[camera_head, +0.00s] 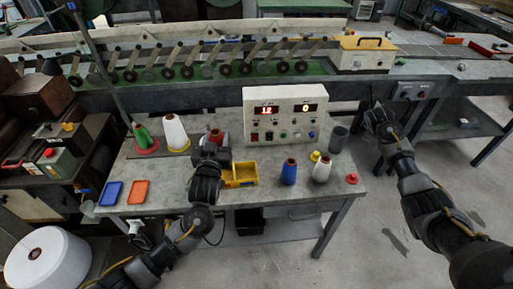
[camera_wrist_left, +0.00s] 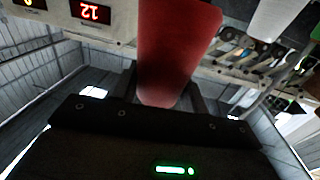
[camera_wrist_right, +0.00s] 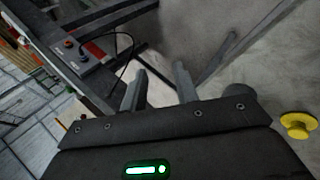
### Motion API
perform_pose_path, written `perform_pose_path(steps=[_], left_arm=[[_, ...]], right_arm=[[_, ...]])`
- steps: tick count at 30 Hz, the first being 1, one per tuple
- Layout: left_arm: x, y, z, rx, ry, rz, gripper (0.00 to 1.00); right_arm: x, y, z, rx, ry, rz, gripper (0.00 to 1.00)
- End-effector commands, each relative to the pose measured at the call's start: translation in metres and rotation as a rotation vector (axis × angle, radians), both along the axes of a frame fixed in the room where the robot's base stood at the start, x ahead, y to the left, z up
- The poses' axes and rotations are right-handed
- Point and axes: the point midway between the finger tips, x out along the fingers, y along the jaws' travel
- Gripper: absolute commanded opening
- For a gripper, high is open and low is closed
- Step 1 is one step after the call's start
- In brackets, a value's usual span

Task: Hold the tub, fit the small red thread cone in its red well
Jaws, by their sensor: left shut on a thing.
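A red thread cone (camera_head: 216,135) is upright between the fingers of my left gripper (camera_head: 212,150), above the grey table. In the left wrist view the red cone (camera_wrist_left: 175,50) fills the gap between the fingers. The yellow tub (camera_head: 240,180) sits on the table just right of my left gripper. Its inside is partly hidden by the gripper, and I cannot make out a red well in it. My right gripper (camera_head: 376,115) is off the table's right side, away from the tub. Its fingers (camera_wrist_right: 160,88) are apart and empty.
A control box (camera_head: 285,118) stands behind the tub. Green (camera_head: 141,135) and white (camera_head: 175,132) cones stand left; blue (camera_head: 289,172) and white (camera_head: 321,169) cones, a grey cup (camera_head: 338,139) and a red piece (camera_head: 351,178) stand right. Blue (camera_head: 110,193) and orange (camera_head: 138,192) trays lie front left.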

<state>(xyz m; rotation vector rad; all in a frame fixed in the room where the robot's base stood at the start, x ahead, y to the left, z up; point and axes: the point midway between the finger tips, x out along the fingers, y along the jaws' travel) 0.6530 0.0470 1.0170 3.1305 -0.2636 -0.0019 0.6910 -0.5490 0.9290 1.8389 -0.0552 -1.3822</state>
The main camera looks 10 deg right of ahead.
Motion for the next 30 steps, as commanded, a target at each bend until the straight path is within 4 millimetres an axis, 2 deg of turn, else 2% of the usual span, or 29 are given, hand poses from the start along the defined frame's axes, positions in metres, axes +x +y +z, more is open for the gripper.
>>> perform_pose_path(steps=[1, 3, 5, 8, 9, 13, 15, 18, 21, 24, 27, 30], left_arm=[[0.000, 0.000, 0.001, 0.000, -0.001, 0.000, 0.16], [0.000, 0.000, 0.001, 0.000, -0.001, 0.000, 0.16], [0.000, 0.000, 0.001, 0.000, -0.001, 0.000, 0.16], [0.000, 0.000, 0.001, 0.000, -0.001, 0.000, 0.16], [0.000, 0.000, 0.001, 0.000, -0.001, 0.000, 0.16], [0.000, 0.000, 0.001, 0.000, -0.001, 0.000, 0.16], [0.000, 0.000, 0.001, 0.000, -0.001, 0.000, 0.16], [0.000, 0.000, 0.001, 0.000, -0.001, 0.000, 0.16], [0.000, 0.000, 0.001, 0.000, -0.001, 0.000, 0.16], [0.000, 0.000, 0.001, 0.000, -0.001, 0.000, 0.16], [0.000, 0.000, 0.001, 0.000, -0.001, 0.000, 0.16], [0.000, 0.000, 0.001, 0.000, -0.001, 0.000, 0.16]], right_arm=[[0.016, 0.030, 0.017, 0.056, -0.029, -0.028, 0.30], [0.031, 0.068, 0.036, 0.130, -0.054, -0.081, 0.30], [0.040, 0.103, 0.051, 0.193, -0.070, -0.125, 0.30], [0.050, 0.163, 0.071, 0.296, -0.075, -0.201, 0.30], [0.051, 0.188, 0.076, 0.336, -0.070, -0.230, 0.30], [0.043, 0.271, 0.075, 0.454, -0.014, -0.327, 0.30], [0.032, 0.312, 0.067, 0.505, 0.033, -0.376, 0.30], [0.015, 0.364, 0.054, 0.558, 0.101, -0.435, 0.30], [-0.003, 0.405, 0.043, 0.592, 0.163, -0.484, 0.30], [-0.019, 0.436, 0.036, 0.612, 0.213, -0.521, 0.30], [-0.029, 0.456, 0.032, 0.623, 0.244, -0.545, 0.30], [-0.035, 0.467, 0.031, 0.628, 0.261, -0.558, 0.30]])
